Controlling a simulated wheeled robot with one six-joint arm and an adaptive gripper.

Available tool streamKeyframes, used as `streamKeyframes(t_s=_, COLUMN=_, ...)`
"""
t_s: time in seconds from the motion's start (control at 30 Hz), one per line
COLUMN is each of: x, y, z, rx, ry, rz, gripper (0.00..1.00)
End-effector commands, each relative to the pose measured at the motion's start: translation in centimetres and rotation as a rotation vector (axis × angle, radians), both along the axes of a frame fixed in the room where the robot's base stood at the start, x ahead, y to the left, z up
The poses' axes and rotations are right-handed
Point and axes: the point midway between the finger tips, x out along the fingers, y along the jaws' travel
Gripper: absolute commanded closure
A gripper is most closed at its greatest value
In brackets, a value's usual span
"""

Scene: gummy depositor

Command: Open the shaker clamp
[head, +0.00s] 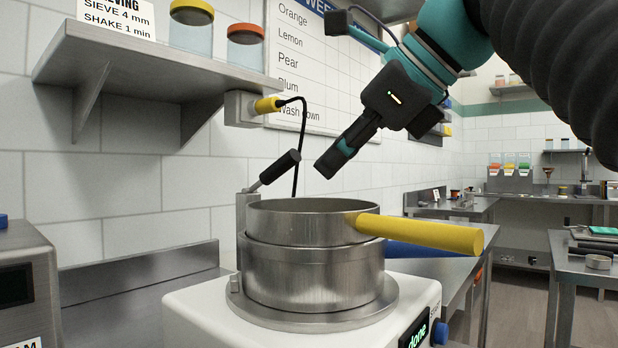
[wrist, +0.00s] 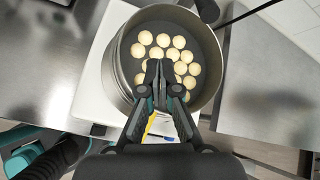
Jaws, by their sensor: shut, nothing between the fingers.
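The shaker (head: 205,310) is a white machine with a display reading "done". On it stands a steel sieve (head: 300,222) with a yellow handle (head: 425,232), on top of a steel pan (head: 310,278) with a blue handle (head: 420,250). The clamp (head: 278,170) is a black-gripped lever on a metal post at the sieve's left back; its lever is tilted up to the right. A black part at the rim in the wrist view (wrist: 207,10) may be the clamp. My gripper (head: 332,162) is shut and empty, above the sieve and right of the clamp; its fingertips show over the sieve (wrist: 165,65).
Several pale round pieces (wrist: 180,68) lie in the sieve. A steel shelf (head: 150,62) with jars and a yellow-ended fixture (head: 265,105) with a black cable are on the wall behind. A steel box machine (head: 25,285) stands at the left. Another table (head: 590,265) is at the right.

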Motion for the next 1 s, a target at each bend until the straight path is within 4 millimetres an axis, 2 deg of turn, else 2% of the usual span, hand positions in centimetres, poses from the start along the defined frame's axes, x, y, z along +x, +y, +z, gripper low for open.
streamKeyframes(t_s=0.03, x=0.6, y=-0.5, z=-0.8, rx=0.067, ry=0.008, rz=-0.009, gripper=1.0)
streamKeyframes(t_s=0.1, x=1.4, y=-0.9, z=-1.0, rx=0.167, ry=0.007, rz=-0.013, gripper=1.0)
streamKeyframes(t_s=0.3, x=3.0, y=-2.5, z=-0.7, rx=0.399, ry=-0.016, rz=-0.04, gripper=1.0)
streamKeyframes(t_s=0.5, x=3.6, y=-3.4, z=-0.3, rx=0.49, ry=-0.033, rz=-0.055, gripper=1.0)
streamKeyframes(t_s=0.67, x=4.1, y=-2.6, z=-0.5, rx=0.495, ry=-0.033, rz=-0.051, gripper=1.0)
streamKeyframes(t_s=1.0, x=6.3, y=0.6, z=-1.6, rx=0.492, ry=-0.032, rz=-0.049, gripper=1.0)
